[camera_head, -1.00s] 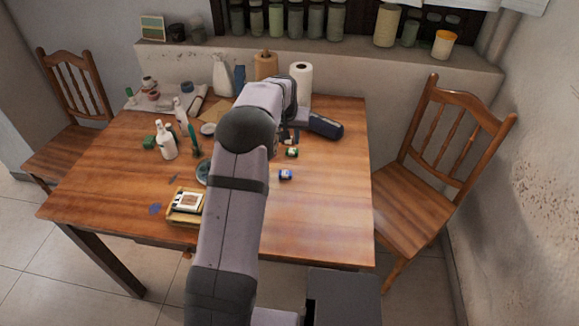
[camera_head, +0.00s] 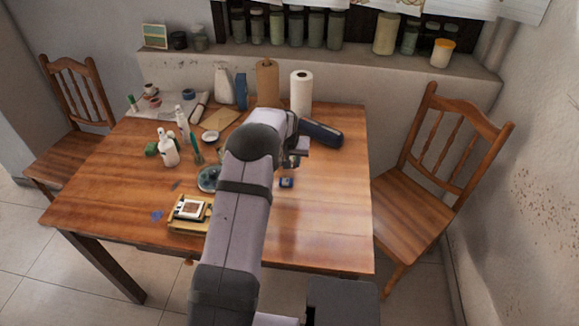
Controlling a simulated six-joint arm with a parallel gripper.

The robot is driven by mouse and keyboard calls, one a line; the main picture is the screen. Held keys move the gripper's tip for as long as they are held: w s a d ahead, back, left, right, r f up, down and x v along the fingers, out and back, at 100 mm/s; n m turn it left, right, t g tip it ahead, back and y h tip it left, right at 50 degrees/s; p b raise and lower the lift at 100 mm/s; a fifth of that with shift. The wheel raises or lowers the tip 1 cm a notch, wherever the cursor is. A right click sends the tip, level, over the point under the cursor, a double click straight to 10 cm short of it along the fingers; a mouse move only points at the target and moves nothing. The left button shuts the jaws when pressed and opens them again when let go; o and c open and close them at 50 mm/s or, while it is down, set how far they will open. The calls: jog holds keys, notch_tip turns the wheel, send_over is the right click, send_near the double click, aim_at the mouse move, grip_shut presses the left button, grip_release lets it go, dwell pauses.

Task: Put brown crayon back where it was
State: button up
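I cannot make out a brown crayon; it is too small to tell or hidden behind my arm. My gripper (camera_head: 294,162) shows only partly, just right of my arm's elbow, low over the right-middle of the wooden table (camera_head: 325,220). It is just behind a small blue-labelled jar (camera_head: 286,182). Its fingers are too small and too covered to show whether they are open or hold anything.
A dark blue case (camera_head: 320,132) lies behind my gripper. White bottles (camera_head: 168,150), a round dish (camera_head: 208,178) and a yellow tray (camera_head: 186,228) stand left of my arm. Paper rolls (camera_head: 301,93) stand at the back. The table's right front is clear.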

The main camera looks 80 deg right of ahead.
jog(key=shift+f+p, duration=0.3)
jog(key=shift+f, duration=1.2)
jog(key=shift+f, duration=0.1)
jog(key=shift+f, duration=0.1)
jog(key=o, duration=0.9)
jog(key=shift+o, duration=0.2)
jog(key=shift+a+r, duration=0.15)
jog(key=shift+r, duration=0.55)
jog(key=b+v, duration=0.2)
jog(key=v, duration=0.9)
